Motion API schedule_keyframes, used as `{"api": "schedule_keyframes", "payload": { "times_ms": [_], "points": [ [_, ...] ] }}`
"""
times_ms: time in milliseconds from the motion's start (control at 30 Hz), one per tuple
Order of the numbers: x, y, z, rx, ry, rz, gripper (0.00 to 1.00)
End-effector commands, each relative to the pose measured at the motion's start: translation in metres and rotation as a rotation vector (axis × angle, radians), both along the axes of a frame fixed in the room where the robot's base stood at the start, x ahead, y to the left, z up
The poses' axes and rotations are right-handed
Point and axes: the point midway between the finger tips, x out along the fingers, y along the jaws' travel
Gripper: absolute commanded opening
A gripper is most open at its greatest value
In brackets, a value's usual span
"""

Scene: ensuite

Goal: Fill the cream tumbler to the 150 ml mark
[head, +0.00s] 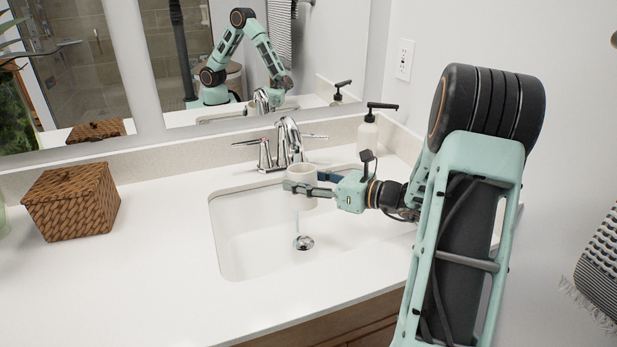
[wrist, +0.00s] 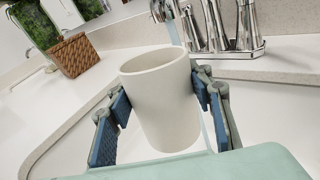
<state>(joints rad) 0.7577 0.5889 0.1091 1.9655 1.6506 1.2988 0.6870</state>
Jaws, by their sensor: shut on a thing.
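The cream tumbler (head: 302,174) is held upright over the sink, near the chrome faucet (head: 289,135). My gripper (wrist: 158,105) is shut on it, with blue finger pads on either side of its wall. Water (wrist: 174,32) runs from the spout toward the tumbler's far side in the wrist view. A stream (head: 296,222) also shows below the tumbler, above the drain. I cannot tell whether water enters the tumbler or passes behind it. The water level and any 150 ml mark are not visible.
The white sink basin (head: 235,240) lies below the tumbler. A woven basket (head: 72,200) stands on the left counter. A soap dispenser (head: 367,137) stands behind my gripper at the right. A mirror (head: 330,40) backs the counter. The front left counter is clear.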

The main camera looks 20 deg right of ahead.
Motion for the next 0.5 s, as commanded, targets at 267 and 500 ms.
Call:
{"api": "schedule_keyframes", "payload": {
  "times_ms": [267, 500],
  "points": [
    [0.029, 0.001, 0.001, 0.000, -0.001, 0.003, 0.17],
    [0.045, 0.000, 0.001, 0.000, -0.001, 0.002, 0.17]
  ]
}}
